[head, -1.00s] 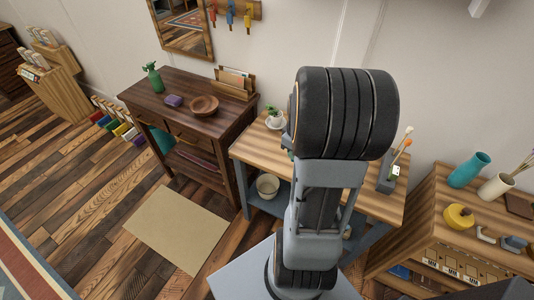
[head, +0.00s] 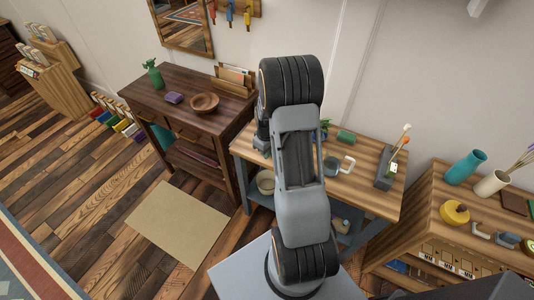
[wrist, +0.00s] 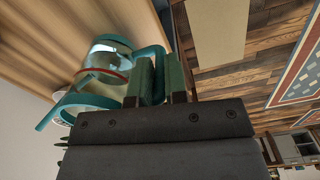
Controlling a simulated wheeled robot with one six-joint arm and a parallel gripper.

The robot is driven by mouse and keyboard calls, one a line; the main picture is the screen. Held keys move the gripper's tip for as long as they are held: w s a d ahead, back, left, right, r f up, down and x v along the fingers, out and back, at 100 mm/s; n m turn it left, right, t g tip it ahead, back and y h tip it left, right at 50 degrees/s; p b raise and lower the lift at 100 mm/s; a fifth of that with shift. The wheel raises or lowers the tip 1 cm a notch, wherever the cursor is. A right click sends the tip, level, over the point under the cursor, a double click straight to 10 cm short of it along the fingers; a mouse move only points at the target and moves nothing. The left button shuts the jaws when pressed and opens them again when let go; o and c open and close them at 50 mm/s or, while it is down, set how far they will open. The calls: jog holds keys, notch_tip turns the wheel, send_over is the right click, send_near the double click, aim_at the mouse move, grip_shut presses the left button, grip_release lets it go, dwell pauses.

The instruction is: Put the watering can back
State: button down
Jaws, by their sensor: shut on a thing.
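In the wrist view the watering can (wrist: 112,68) has a clear body with teal trim and a thin red band. A teal curved part (wrist: 75,104) extends toward the lower left. My gripper (wrist: 160,80) is shut on the can's teal handle, with the green fingers side by side at it. The can is beside the light wood tabletop surface in that view; I cannot tell whether it touches it. In the head view my arm hides the gripper and most or all of the can.
A dark console (head: 190,92) stands left, a shelf (head: 436,219) right. A beige mat (head: 178,224) lies on the floor.

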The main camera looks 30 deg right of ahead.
jog(key=shift+f, duration=0.95)
jog(key=shift+f, duration=0.15)
jog(key=c, duration=1.1)
grip_release()
jog(key=shift+c, duration=0.2)
notch_tip(320, 180, up, 12)
jog(key=s+a+r+m+t, duration=0.1)
jog(key=s+a+r+t, duration=0.1)
jog(key=s+a+r, duration=0.4)
jog(key=s+a+r+m+t, duration=0.2)
jog(key=s+a+r, duration=0.4)
jog(key=a, duration=0.5)
jog(key=shift+s+r+b, duration=0.4)
jog(key=shift+s, duration=0.6)
